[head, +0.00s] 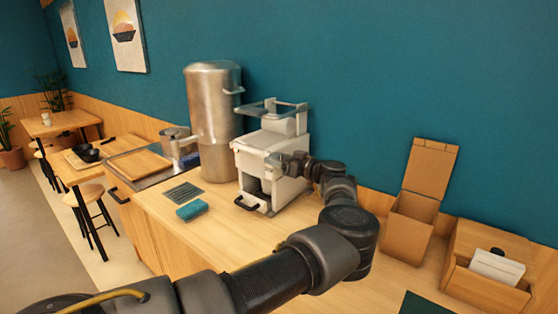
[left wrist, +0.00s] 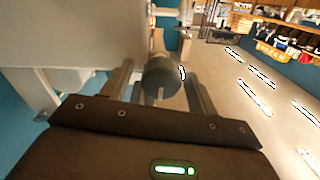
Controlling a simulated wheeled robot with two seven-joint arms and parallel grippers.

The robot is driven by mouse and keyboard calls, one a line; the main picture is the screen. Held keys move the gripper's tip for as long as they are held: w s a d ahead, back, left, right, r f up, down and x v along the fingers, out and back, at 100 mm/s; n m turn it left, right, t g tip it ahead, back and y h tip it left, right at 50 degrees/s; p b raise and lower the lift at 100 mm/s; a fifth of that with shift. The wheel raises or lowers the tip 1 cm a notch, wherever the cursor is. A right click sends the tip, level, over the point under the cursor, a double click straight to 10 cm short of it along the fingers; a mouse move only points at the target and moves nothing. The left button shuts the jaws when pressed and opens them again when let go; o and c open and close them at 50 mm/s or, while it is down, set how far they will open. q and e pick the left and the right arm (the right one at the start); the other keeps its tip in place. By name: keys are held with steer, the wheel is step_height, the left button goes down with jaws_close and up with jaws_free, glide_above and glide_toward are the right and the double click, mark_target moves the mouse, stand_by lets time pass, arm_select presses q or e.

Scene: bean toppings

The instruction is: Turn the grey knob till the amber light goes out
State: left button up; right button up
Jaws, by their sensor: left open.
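A white machine (head: 256,142) with a clear top stands on the wooden counter, against the teal wall. In the left wrist view its pale side (left wrist: 75,32) fills the upper left. The dark grey knob (left wrist: 162,76) sticks out from it, with a short light mark on its face. My left gripper (head: 279,160) is at the machine's right side, and the knob is hidden there in the head view. In the left wrist view its open fingers stand on either side of the knob; I cannot tell whether they touch it. No amber light shows in either view. My right gripper is out of view.
A tall steel container (head: 213,110) stands left of the machine. A teal cloth (head: 192,210) and a dark grate (head: 183,192) lie on the counter in front. An open cardboard box (head: 412,222) and a wooden box (head: 480,292) stand to the right.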

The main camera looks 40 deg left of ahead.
arm_select(q)
steer(key=shift+c, duration=0.3)
steer(key=c, duration=0.9)
steer(key=shift+f, duration=0.1)
